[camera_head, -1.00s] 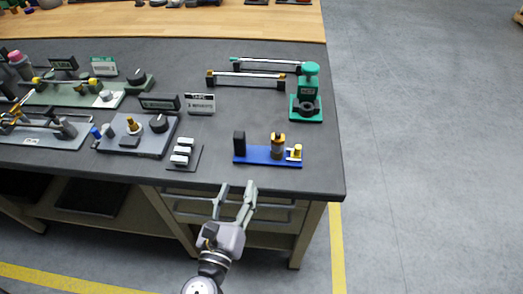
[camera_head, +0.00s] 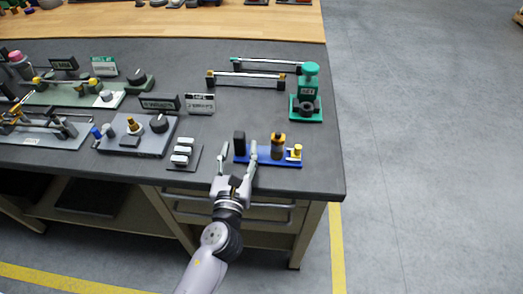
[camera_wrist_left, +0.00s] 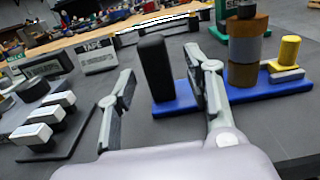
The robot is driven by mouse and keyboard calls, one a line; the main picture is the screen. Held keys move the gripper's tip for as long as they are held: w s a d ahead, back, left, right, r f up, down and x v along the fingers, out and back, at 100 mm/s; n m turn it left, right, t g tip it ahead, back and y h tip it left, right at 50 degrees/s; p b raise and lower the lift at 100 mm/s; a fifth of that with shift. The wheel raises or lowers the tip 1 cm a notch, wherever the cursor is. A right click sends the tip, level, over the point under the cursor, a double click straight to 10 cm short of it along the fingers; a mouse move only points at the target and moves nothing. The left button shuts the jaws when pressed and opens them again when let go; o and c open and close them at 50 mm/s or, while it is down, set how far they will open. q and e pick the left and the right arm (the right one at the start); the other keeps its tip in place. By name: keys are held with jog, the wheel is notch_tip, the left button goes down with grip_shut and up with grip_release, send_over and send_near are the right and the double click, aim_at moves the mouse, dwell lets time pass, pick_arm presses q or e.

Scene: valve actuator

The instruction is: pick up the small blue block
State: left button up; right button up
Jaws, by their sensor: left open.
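A blue base plate (camera_head: 286,161) lies near the front right of the dark table. It carries a black upright block (camera_head: 239,140), a gold and dark cylinder (camera_head: 278,145) and a small yellow knob (camera_head: 296,152). In the left wrist view the blue plate (camera_wrist_left: 178,105) shows with the black block (camera_wrist_left: 156,66) between the finger lines. My left gripper (camera_head: 238,157) is open and empty over the front edge, its fingers near the plate's left end. The right finger overlaps part of the plate. A separate small blue block is not clear; a small blue piece (camera_head: 96,132) lies farther left.
A rack of white pieces (camera_head: 183,152) stands just left of the gripper. A green press (camera_head: 307,95) and silver bars (camera_head: 246,76) stand behind. A grey fixture with a dial (camera_head: 140,135) is farther left. The table's right front corner is clear.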

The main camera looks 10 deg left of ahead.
aim_at(239, 147)
pick_arm(q)
jog(key=w, duration=0.3)
jog(key=shift+w+a, duration=0.15)
jog(key=shift+w, duration=0.1)
jog(key=shift+s, duration=0.1)
jog(key=shift+c, duration=0.2)
grip_shut()
dwell(0.3)
jog(key=shift+r, duration=0.15)
